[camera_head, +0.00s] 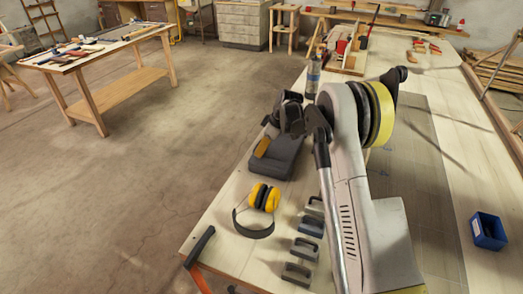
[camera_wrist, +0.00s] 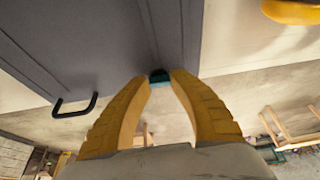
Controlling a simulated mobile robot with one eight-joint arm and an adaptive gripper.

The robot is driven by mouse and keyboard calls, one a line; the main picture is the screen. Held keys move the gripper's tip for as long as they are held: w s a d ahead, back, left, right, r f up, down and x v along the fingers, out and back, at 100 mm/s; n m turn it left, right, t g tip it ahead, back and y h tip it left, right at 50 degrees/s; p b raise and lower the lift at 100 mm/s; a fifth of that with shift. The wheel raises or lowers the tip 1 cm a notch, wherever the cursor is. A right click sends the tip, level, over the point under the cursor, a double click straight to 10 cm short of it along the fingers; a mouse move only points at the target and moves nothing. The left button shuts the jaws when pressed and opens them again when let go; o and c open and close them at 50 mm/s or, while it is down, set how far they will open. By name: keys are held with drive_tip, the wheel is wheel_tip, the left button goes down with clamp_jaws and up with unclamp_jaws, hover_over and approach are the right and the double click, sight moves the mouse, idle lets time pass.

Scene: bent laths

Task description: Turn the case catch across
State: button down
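The dark grey case (camera_head: 284,157) stands on the workbench, left of my arm in the head view. In the wrist view its grey face (camera_wrist: 110,35) fills the upper left, with a black handle (camera_wrist: 75,107) on it. My gripper (camera_wrist: 160,77) has two yellow fingers, their tips close together at the case's edge. A small dark and teal catch (camera_wrist: 159,76) shows between the tips, which appear to touch it on both sides. The fingers partly hide the catch, and its turn is hard to read. In the head view a yellow finger (camera_head: 262,147) shows against the case.
Yellow ear defenders (camera_head: 260,200) lie in front of the case. Several grey clamp-like blocks (camera_head: 304,248) stand in a row to their right. A blue bin (camera_head: 488,231) is at the right. A spray can (camera_head: 313,75) stands behind the case.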

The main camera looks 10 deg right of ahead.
drive_tip(key=shift+m, duration=0.3)
drive_tip(key=m, duration=0.2)
drive_tip(key=m+t+h+b, duration=0.1)
drive_tip(key=shift+s+a+f+m, duration=0.1)
drive_tip(key=shift+s+a+m, duration=0.05)
drive_tip(key=shift+m, duration=0.25)
drive_tip(key=m+h, duration=0.1)
drive_tip(key=m, duration=0.1)
drive_tip(key=m+h, duration=0.1)
drive_tip(key=m, duration=0.1)
drive_tip(key=shift+a+m+t+b, duration=0.1)
drive_tip(key=shift+m+t+b, duration=0.2)
drive_tip(key=shift+b, duration=0.05)
drive_tip(key=m+h, duration=0.1)
drive_tip(key=m, duration=0.3)
drive_tip(key=shift+h, duration=0.4)
drive_tip(key=m+h, duration=0.1)
drive_tip(key=m, duration=0.3)
drive_tip(key=shift+a+m+g+b, duration=0.1)
drive_tip(key=shift+m+g+b, duration=0.2)
drive_tip(key=shift+g+b, duration=0.1)
drive_tip(key=shift+h, duration=0.3)
drive_tip(key=c, duration=1.1)
unclamp_jaws()
